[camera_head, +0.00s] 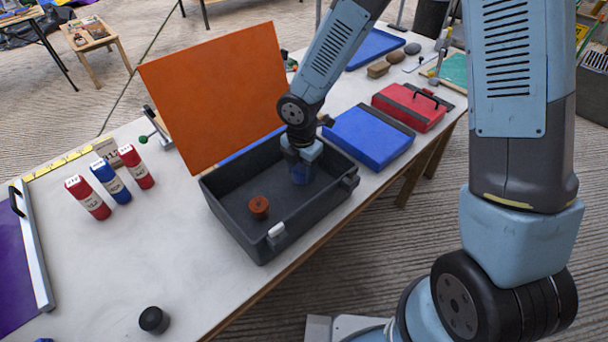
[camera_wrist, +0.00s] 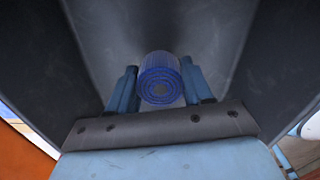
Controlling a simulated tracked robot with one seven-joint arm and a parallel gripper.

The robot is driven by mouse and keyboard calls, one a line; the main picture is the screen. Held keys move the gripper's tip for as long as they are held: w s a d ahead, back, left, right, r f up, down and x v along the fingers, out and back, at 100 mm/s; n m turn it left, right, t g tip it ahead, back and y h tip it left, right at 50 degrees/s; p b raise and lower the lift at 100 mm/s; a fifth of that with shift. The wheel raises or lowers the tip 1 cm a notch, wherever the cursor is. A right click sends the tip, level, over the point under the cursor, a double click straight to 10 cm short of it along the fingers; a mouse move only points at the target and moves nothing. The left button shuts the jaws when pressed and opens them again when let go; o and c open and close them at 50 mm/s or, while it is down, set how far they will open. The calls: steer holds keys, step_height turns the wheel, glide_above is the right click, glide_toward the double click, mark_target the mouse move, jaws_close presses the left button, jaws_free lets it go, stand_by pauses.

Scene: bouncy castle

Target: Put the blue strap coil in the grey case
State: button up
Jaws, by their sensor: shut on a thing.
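The blue strap coil (camera_wrist: 160,80) is between my gripper's two fingers (camera_wrist: 160,90) in the wrist view, with its spiral end facing the camera. In the head view my gripper (camera_head: 299,172) points down inside the open grey case (camera_head: 232,228), toward its far right part. The coil shows there as a blue patch (camera_head: 300,175) below the fingers. I cannot tell whether it touches the case floor. An orange-red coil (camera_head: 259,207) lies on the case floor nearer the front left.
An orange panel (camera_head: 215,90) stands upright behind the case. A blue closed case (camera_head: 368,137) and a red case (camera_head: 411,106) lie right. A black round object (camera_head: 154,320) sits at the table's front edge.

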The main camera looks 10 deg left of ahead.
mark_target(303, 168)
steer(key=shift+f, duration=1.1)
steer(key=shift+f, duration=0.1)
steer(key=o, duration=1.1)
steer(key=shift+c, duration=0.2)
step_height(303, 168, up, 12)
steer(key=shift+r, duration=0.1)
steer(key=shift+d, duration=0.1)
